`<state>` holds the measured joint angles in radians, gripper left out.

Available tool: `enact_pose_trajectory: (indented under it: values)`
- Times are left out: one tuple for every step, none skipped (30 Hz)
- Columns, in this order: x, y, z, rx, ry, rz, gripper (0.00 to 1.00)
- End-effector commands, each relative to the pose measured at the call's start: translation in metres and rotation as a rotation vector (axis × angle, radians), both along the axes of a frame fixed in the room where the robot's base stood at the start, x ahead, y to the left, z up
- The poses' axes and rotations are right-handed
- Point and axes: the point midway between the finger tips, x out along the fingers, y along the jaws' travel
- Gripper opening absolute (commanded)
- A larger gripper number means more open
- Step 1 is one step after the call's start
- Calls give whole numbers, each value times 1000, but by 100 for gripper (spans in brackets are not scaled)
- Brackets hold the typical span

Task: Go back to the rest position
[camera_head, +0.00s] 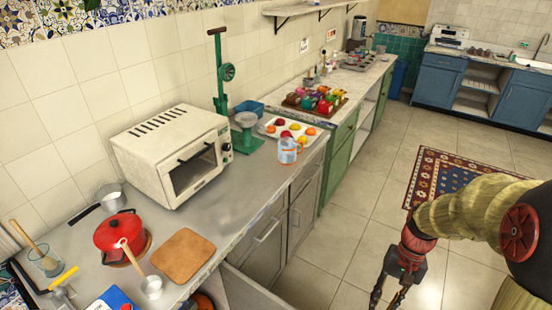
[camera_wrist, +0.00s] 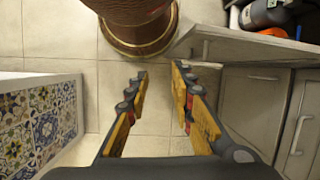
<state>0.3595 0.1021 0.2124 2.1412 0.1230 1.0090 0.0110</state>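My gripper (camera_head: 388,296) hangs low over the tiled floor at the lower right of the head view, to the right of the counter and apart from it. It points downward. In the wrist view my gripper (camera_wrist: 159,70) shows two yellow-and-black fingers standing apart with bare floor between the tips. It is open and holds nothing. My arm comes in from the right edge of the head view, bent down at the wrist.
An open drawer (camera_head: 245,291) juts from the counter; the drawer edge (camera_wrist: 245,45) shows in the wrist view. A patterned tile panel (camera_wrist: 40,120) stands at left there.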

Motion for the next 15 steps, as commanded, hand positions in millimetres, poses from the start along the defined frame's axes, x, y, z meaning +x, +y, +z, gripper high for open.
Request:
enact_pose_trajectory:
  values:
    - [-2, 4, 15, -27, -47, 29, 24]
    - [-3, 6, 23, -41, -73, 46, 24]
    - [-5, 9, 33, -61, -106, 68, 24]
    - [-6, 11, 40, -75, -132, 84, 24]
    - [-8, 14, 47, -88, -158, 100, 24]
    - [-11, 17, 57, -105, -190, 120, 24]
    - [-12, 19, 63, -119, -215, 137, 24]
    - [-14, 22, 71, -132, -242, 152, 24]
    - [-18, 26, 79, -147, -274, 170, 24]
    - [-20, 28, 86, -158, -299, 185, 24]
    - [-22, 31, 93, -169, -324, 199, 24]
    - [-26, 35, 101, -183, -358, 217, 24]
    - [-29, 38, 107, -193, -382, 231, 24]
    - [-31, 41, 114, -202, -408, 243, 24]
    - [-35, 45, 122, -213, -440, 260, 24]
